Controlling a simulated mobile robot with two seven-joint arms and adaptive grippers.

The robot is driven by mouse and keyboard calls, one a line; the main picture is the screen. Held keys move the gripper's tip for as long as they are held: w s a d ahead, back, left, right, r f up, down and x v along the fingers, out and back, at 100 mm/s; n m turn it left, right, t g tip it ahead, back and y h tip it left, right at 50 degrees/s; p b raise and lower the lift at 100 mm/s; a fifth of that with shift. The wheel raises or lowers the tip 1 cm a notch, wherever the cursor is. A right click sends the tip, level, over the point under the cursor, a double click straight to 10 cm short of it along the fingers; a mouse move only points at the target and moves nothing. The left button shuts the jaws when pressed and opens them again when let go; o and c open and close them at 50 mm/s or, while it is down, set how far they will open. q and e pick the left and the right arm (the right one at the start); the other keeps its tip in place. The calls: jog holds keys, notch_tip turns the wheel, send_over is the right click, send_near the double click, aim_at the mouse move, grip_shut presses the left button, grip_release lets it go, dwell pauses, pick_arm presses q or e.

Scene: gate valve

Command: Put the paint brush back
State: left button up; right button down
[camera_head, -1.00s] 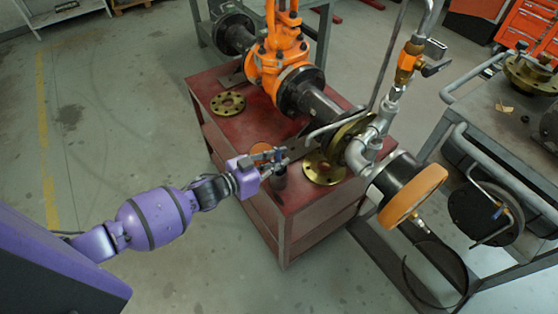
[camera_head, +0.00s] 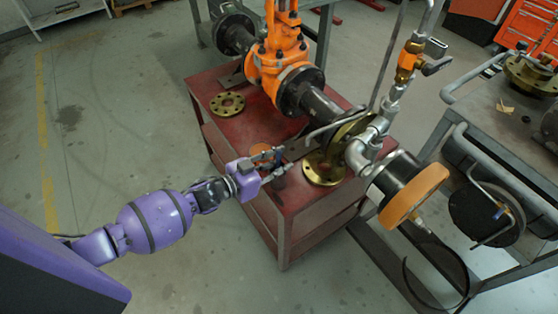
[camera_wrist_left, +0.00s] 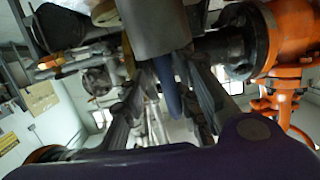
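My left gripper (camera_head: 275,163) is over the near left part of the red cart, its fingers spread apart. In the left wrist view, the fingers (camera_wrist_left: 160,95) stand on either side of a blue handle (camera_wrist_left: 171,92), apparently the paint brush, with gaps beside it. The handle runs to a grey cylinder (camera_wrist_left: 155,27), apparently a can, and its other end is hidden there. In the head view a dark can (camera_head: 279,184) shows just below the gripper; the brush cannot be made out there. My right gripper is not in view.
The red cart (camera_head: 205,97) bears brass flanges (camera_head: 227,104), (camera_head: 323,171) and an orange round item (camera_head: 261,151). The floor on the left is clear.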

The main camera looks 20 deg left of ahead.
pick_arm(q)
jog(key=shift+s+a+f, duration=0.2)
jog(key=shift+s+f, duration=0.05)
jog(key=shift+f, duration=0.4)
jog(key=shift+r, duration=0.3)
jog(key=shift+w+r+p, duration=0.15)
jog(key=shift+r+p, duration=0.3)
jog(key=shift+r, duration=0.15)
jog(key=v, duration=1.1)
jog(key=shift+s+a+r+b, duration=0.2)
jog(key=shift+s+r+b, duration=0.05)
jog(key=shift+r+b, duration=0.15)
jog(key=s+f+n+g+y, duration=0.1)
jog(key=s+f+n+y, duration=0.1)
jog(key=s+f, duration=0.3)
jog(key=s+d+f+n+g+y, duration=0.1)
jog(key=s+f+y, duration=0.3)
jog(key=s, duration=0.9)
jog(key=s+d+f+n+g+y, duration=0.1)
jog(key=s+f+n+g+y, duration=0.1)
jog(key=s+f, duration=0.4)
jog(key=s+n+g, duration=0.1)
jog(key=s, duration=0.2)
jog(key=shift+s+d+f+n+y, duration=0.15)
jog(key=shift+s+f+n+y, duration=0.15)
jog(key=shift+s+f+y, duration=0.1)
